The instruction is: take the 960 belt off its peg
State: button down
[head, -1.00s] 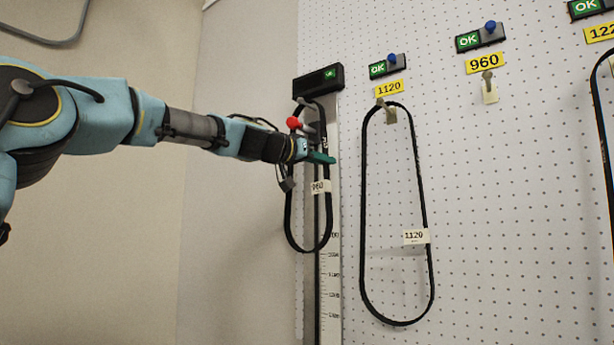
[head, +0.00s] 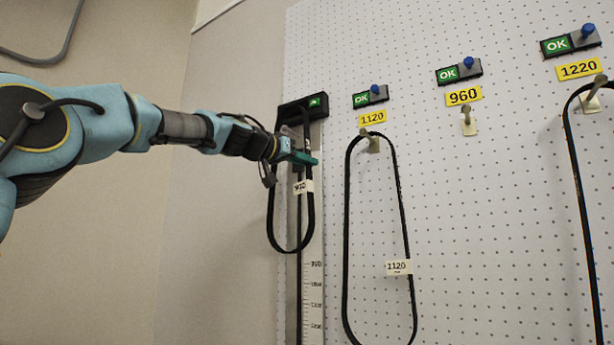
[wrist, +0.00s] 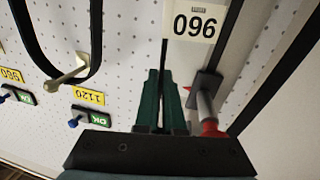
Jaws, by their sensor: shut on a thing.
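The 960 belt (head: 271,222) is a narrow black loop with a white 960 tag (head: 303,187). It hangs in front of the measuring gauge at the left edge of the pegboard. My gripper (head: 303,158), with green fingers, is shut on one strand of it, just above the tag. In the wrist view the fingers (wrist: 160,95) close around that strand, below the tag (wrist: 194,24). The gauge's red-tipped peg (wrist: 207,108) shows right of the fingers. Whether the belt still touches this peg is unclear. The peg under the yellow 960 label (head: 467,120) is bare.
The 1120 belt (head: 347,235) hangs on its peg right of the gauge (head: 313,262). The 1220 belt (head: 580,200) hangs at the far right. Green OK lights and blue knobs sit above these pegs. A plain wall lies left of the gauge.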

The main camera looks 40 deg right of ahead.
aim_at(306, 147)
notch_tip(306, 147, up, 4)
jog(key=shift+r+p, duration=0.15)
jog(key=shift+p, duration=0.5)
jog(key=shift+a+r, duration=0.15)
jog(key=s+a+b, duration=0.2)
jog(key=a+b, duration=0.4)
jog(key=a, duration=0.3)
jog(key=s+a+b, duration=0.3)
jog(key=a+b, duration=0.4)
jog(key=a, duration=0.2)
jog(key=shift+a, duration=0.35)
